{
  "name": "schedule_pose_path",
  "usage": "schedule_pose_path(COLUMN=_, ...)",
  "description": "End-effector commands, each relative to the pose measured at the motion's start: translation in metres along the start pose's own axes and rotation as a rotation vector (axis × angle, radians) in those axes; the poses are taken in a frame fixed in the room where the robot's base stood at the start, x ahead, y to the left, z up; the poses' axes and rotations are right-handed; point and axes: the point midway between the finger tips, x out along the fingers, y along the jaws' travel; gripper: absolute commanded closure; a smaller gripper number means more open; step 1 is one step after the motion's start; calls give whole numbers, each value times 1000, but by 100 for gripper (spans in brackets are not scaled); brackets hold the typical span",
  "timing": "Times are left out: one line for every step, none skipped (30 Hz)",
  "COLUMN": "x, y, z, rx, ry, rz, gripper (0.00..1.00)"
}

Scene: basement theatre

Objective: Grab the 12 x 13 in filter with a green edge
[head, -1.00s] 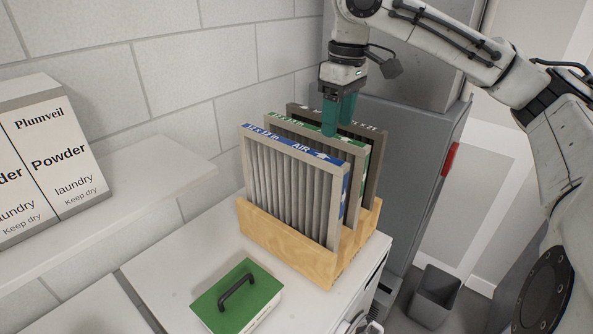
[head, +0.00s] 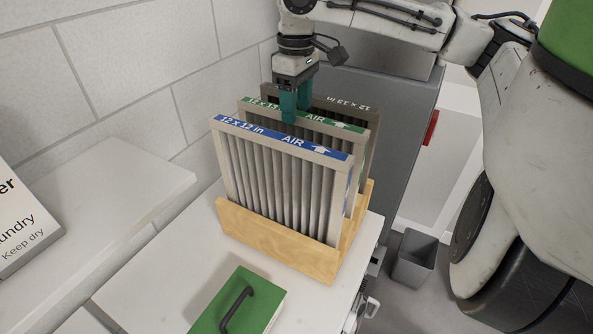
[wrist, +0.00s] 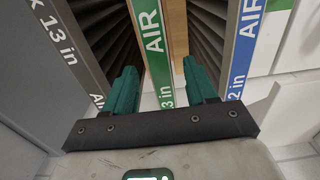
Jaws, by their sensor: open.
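The filter with the green edge (head: 335,122) stands upright in the middle of three filters. My gripper is open with teal fingers, pointing down at the middle of this filter's top edge. In the wrist view the green strip (wrist: 156,45) runs between the two spread fingers (wrist: 160,72), one on each side. I cannot tell whether the fingers touch the filter.
A blue-edged 12 x 12 in filter (head: 280,139) stands in front, and a brown 12 x 13 in filter (head: 345,105) behind. A wooden rack (head: 270,240) holds them on a white top. A green-lidded box (head: 265,288) lies in front. A grey cabinet (head: 410,130) stands behind.

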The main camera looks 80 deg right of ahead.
Motion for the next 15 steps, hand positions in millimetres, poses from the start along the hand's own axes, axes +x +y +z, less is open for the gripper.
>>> schedule_pose_path(x=2, y=0, z=0, rx=0, ry=-1, rz=0, gripper=44)
schedule_pose_path(x=4, y=0, z=1, rx=0, ry=-2, rz=0, gripper=44)
schedule_pose_path(x=8, y=0, z=1, rx=0, ry=-2, rz=0, gripper=44)
schedule_pose_path(x=11, y=0, z=1, rx=0, ry=-2, rz=-1, gripper=44)
schedule_pose_path(x=15, y=0, z=2, rx=0, ry=-3, rz=-1, gripper=44)
schedule_pose_path(x=21, y=0, z=2, rx=0, ry=-3, rz=-1, gripper=44)
schedule_pose_path(x=25, y=0, z=3, rx=0, ry=-3, rz=-1, gripper=44)
schedule_pose_path(x=30, y=0, z=3, rx=0, ry=-3, rz=0, gripper=44)
schedule_pose_path(x=36, y=0, z=3, rx=0, ry=-2, rz=-1, gripper=44)
schedule_pose_path(x=40, y=0, z=3, rx=1, ry=-3, rz=-1, gripper=44)
schedule_pose_path(x=44, y=0, z=3, rx=1, ry=-2, rz=0, gripper=44)
schedule_pose_path(x=47, y=0, z=2, rx=1, ry=-1, rz=0, gripper=44)
schedule_pose_path(x=50, y=0, z=2, rx=0, ry=-2, rz=-1, gripper=44)
schedule_pose_path(x=51, y=0, z=2, rx=0, ry=-2, rz=0, gripper=44)
schedule_pose_path(x=53, y=0, z=2, rx=0, ry=-1, rz=0, gripper=44)
